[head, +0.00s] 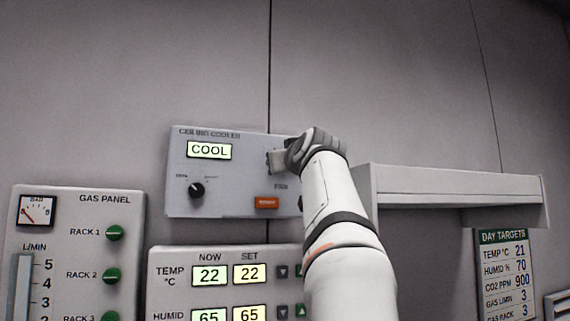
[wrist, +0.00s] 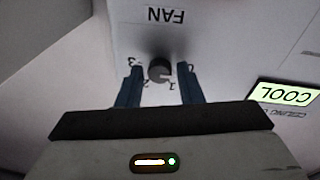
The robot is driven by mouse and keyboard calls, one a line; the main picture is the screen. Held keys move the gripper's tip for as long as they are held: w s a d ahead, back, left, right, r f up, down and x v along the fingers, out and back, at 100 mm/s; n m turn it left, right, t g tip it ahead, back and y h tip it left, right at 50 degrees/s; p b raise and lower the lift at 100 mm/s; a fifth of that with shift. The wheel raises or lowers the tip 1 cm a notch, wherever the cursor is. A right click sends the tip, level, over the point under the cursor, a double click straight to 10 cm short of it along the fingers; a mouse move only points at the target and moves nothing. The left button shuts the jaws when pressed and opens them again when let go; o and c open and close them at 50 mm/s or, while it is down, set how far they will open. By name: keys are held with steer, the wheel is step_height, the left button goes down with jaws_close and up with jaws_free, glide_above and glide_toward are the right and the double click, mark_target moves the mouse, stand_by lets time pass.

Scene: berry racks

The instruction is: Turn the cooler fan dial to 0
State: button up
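The ceiling cooler panel (head: 230,185) is on the wall, with a lit COOL display (head: 208,151). My gripper (head: 274,161) is at the right part of this panel and hides the fan dial in the head view. The wrist view shows the panel upside down. There the dark round fan dial (wrist: 158,70) sits under the FAN label, with small numbers around it. The two blue fingers of my gripper (wrist: 159,78) stand apart, one on each side of the dial, with gaps visible. I cannot tell which number the dial points to.
A second black knob (head: 196,189) and an orange switch (head: 266,203) are on the same panel. The gas panel (head: 80,210) is at the left and a temperature and humidity panel (head: 200,255) below. A white shelf (head: 450,185) juts out at the right, close to my arm.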

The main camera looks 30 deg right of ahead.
steer(key=shift+o, duration=1)
steer(key=b+v, duration=0.2)
steer(key=v, duration=0.5)
steer(key=shift+s+b, duration=0.4)
steer(key=shift+a+f, duration=0.1)
steer(key=w+a+f+g+y+p, duration=0.1)
steer(key=a+f+g+y, duration=0.2)
steer(key=f, duration=0.8)
steer(key=w+a+f+g+y+p, duration=0.1)
steer(key=a+f+g, duration=0.1)
steer(key=a+f, duration=0.65)
steer(key=w+a+f+g+y+p, duration=0.1)
steer(key=w+a+f+g, duration=0.15)
steer(key=f, duration=1.15)
steer(key=s+a+f+g, duration=0.4)
steer(key=s+f, duration=0.5)
steer(key=f, duration=0.4)
steer(key=s+a+f+n+g+y+p, duration=0.1)
steer(key=s+a+f+g, duration=0.3)
steer(key=s+f, duration=0.6)
step_height(320, 180, down, 4)
steer(key=shift+a+f+n, duration=0.1)
steer(key=shift+a+n, duration=0.2)
